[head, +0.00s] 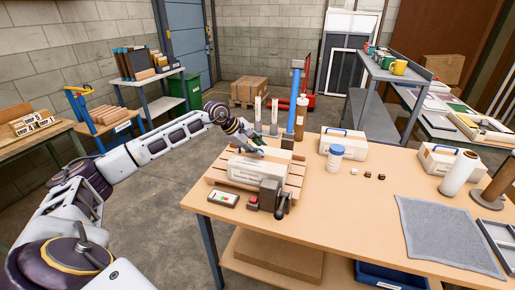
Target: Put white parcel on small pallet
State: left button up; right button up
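A white parcel (246,171) with printed text on its front sits on the small slatted wooden pallet (215,174) at the left end of the workbench. My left arm reaches in from the left, and its gripper (256,150) is just above the parcel's top. The fingers are too small to tell whether they are open or shut, or whether they touch the parcel. A dark device with a lever (270,195) hides the parcel's lower right front. My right gripper is not in view.
A small device with a screen (223,198) lies at the bench's front left. A blue-lidded jar (335,157) and white boxes with blue handles (345,143) (441,160) stand to the right. A grey mat (445,235) lies at right. The bench's middle (345,210) is clear.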

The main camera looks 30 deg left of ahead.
pick_arm(q)
jog(key=shift+v, duration=1.2)
jog(key=b+v, duration=0.1)
jog(key=v, duration=0.8)
jog(key=shift+r+b, duration=0.2)
jog(key=shift+b, duration=0.15)
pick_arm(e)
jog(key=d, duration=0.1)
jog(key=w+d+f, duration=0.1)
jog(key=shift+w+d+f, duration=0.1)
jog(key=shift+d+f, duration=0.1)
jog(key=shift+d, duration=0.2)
pick_arm(q)
jog(key=shift+s, duration=0.15)
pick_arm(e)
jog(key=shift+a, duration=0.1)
